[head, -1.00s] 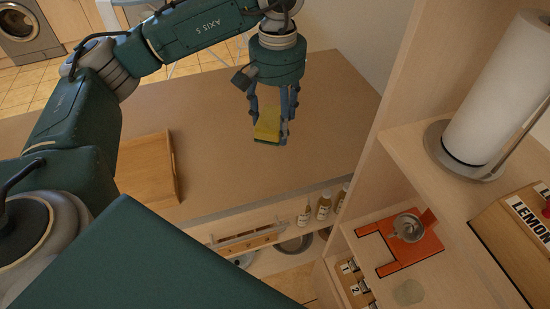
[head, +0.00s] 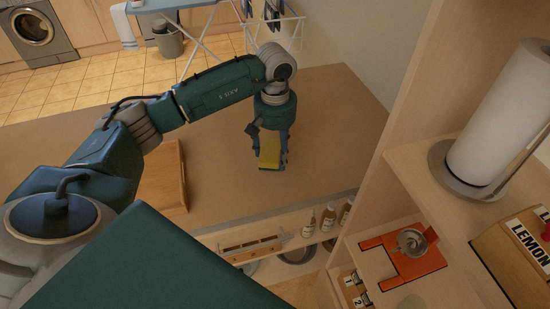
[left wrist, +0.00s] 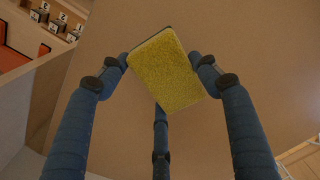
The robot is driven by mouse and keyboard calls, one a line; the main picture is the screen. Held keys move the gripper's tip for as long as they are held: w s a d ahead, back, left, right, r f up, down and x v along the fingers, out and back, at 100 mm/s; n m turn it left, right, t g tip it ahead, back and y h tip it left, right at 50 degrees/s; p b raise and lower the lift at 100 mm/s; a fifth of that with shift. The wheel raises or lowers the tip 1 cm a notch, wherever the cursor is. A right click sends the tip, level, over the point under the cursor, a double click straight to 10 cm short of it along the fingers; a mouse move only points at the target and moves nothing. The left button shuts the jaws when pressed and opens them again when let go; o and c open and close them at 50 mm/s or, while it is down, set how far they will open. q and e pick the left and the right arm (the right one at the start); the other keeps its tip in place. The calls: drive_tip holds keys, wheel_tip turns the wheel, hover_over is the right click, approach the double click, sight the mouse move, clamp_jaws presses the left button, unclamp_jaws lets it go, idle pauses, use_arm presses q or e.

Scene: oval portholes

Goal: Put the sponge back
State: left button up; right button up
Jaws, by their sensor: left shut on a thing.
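The yellow sponge (head: 270,153) has a dark backing layer and is held in my left gripper (head: 269,146) above the brown counter (head: 335,110). In the left wrist view the sponge (left wrist: 168,70) sits tilted between the blue fingers of the gripper (left wrist: 165,75), with a third finger below it. The sponge appears clear of the counter, though the exact gap is hard to tell. My right gripper does not show in either view.
A wooden board (head: 163,178) lies on the counter at left. Shelves on the right hold a paper towel roll (head: 498,120), a LEMON box (head: 525,245) and an orange tray (head: 400,258) with a metal cup. Bottles (head: 327,218) stand on a shelf below the counter edge.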

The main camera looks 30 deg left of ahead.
sight(275, 150)
use_arm(q)
wheel_tip(275, 150, down, 4)
drive_tip(key=shift+f+p, duration=0.25)
drive_tip(key=shift+p, duration=0.4)
drive_tip(key=shift+f, duration=0.2)
drive_tip(key=shift+f+b, duration=0.25)
drive_tip(key=shift+b, duration=0.15)
drive_tip(key=o, duration=0.9)
drive_tip(key=shift+r, duration=0.1)
drive_tip(key=shift+r, duration=0.1)
drive_tip(key=shift+r+p, duration=0.25)
drive_tip(key=shift+p, duration=0.25)
wheel_tip(275, 150, up, 12)
drive_tip(key=b, duration=0.4)
drive_tip(key=shift+f, duration=0.15)
